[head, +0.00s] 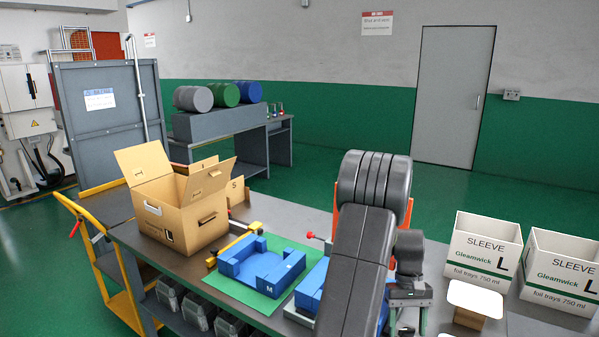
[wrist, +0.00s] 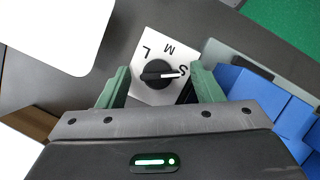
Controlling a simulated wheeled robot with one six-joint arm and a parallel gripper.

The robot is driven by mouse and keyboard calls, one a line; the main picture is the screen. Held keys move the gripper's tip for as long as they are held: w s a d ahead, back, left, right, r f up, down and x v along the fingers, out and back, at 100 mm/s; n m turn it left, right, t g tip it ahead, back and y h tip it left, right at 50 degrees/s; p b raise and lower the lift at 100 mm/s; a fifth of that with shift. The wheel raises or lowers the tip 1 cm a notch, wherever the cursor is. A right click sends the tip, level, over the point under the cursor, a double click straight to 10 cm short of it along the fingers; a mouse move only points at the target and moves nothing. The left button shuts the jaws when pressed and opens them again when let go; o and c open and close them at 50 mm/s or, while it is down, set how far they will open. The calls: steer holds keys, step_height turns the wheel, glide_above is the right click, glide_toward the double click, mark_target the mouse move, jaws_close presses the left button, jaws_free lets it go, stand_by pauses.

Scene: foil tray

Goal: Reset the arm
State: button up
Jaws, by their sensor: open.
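My gripper (wrist: 162,84) is open, with one green finger on each side of a black dial knob (wrist: 157,74). The knob sits on a white plate (wrist: 146,48) marked L, M and S, and its white pointer is turned to S. I see a gap between knob and fingers, but cannot tell the height of the fingertips above the plate. In the head view my gripper (head: 405,325) points down at the front of the bench, right of my dark arm; the dial is hidden there.
Blue blocks (wrist: 262,92) stand close right of my gripper. A white-topped piece (head: 475,298) is close on its other side. A blue fixture marked M (head: 262,268) lies on a green mat (head: 228,287). An open carton (head: 185,212) and sleeve boxes (head: 483,245) flank the arm.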

steer(key=shift+r, duration=0.1)
stand_by(0.3)
steer(key=b+v, duration=0.1)
steer(key=v, duration=1.3)
steer(key=p+x, duration=0.1)
steer(key=x, duration=1.3)
steer(key=shift+s, duration=0.1)
steer(key=shift+n+h, duration=0.3)
steer(key=shift+n, duration=0.3)
steer(key=n+h+b, duration=0.1)
steer(key=n, duration=0.2)
steer(key=shift+a+n+t, duration=0.15)
steer(key=shift+n+t, duration=0.15)
steer(key=n+h+b, duration=0.1)
steer(key=n, duration=0.2)
steer(key=n+t+h+b, duration=0.1)
steer(key=n+b, duration=0.1)
steer(key=n, duration=0.1)
steer(key=shift+s+n+t, duration=0.15)
steer(key=shift+n+t, duration=0.15)
steer(key=v, duration=0.9)
steer(key=shift+a, duration=0.3)
steer(key=shift+r, duration=0.1)
